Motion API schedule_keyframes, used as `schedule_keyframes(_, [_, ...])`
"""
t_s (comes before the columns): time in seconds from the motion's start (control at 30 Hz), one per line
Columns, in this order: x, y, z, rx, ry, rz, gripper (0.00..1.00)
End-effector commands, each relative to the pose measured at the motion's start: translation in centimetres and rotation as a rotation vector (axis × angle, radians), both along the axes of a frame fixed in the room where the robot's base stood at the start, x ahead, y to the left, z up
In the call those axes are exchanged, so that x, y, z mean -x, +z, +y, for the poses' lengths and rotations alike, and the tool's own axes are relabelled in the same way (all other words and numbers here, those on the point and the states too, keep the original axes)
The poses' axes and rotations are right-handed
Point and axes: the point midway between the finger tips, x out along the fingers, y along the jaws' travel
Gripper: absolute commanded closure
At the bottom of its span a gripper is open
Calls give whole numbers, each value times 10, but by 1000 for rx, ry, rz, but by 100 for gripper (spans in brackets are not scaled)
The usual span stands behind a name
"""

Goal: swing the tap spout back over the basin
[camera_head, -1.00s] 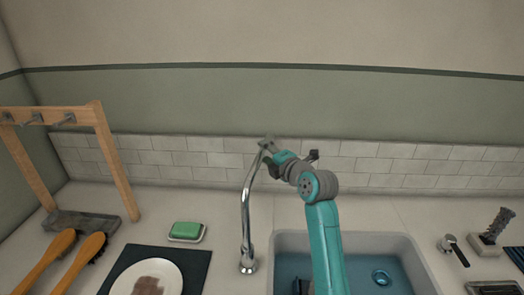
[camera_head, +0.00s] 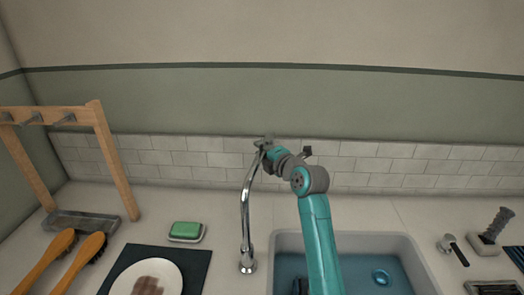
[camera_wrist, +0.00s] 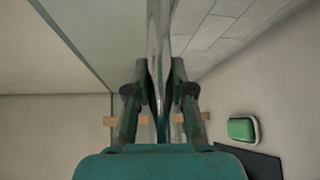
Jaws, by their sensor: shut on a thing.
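The chrome tap (camera_head: 246,220) stands on the counter at the left edge of the basin (camera_head: 400,240). Its spout rises and leans up toward the back wall, away from the basin's middle. My gripper (camera_head: 262,145) is at the upper end of the spout. In the wrist view the spout (camera_wrist: 158,50) runs between the two fingers of my gripper (camera_wrist: 160,88), and they are shut on it. The spout's outlet is hidden by the gripper in the head view. The basin holds bluish water, and my arm covers part of it.
A green sponge in a dish (camera_head: 186,231) lies left of the tap. A plate with a brown stain (camera_head: 125,285) rests on a dark mat. A tiled wall (camera_head: 400,165) is close behind.

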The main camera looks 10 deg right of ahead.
Motion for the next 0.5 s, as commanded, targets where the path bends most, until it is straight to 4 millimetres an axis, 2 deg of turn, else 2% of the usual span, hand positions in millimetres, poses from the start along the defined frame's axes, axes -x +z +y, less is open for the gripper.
schedule_keyframes(0.27, [5, -1, -8, 1, -46, 1, 100])
schedule_keyframes(0.5, [22, -1, -31, 3, -192, 1, 100])
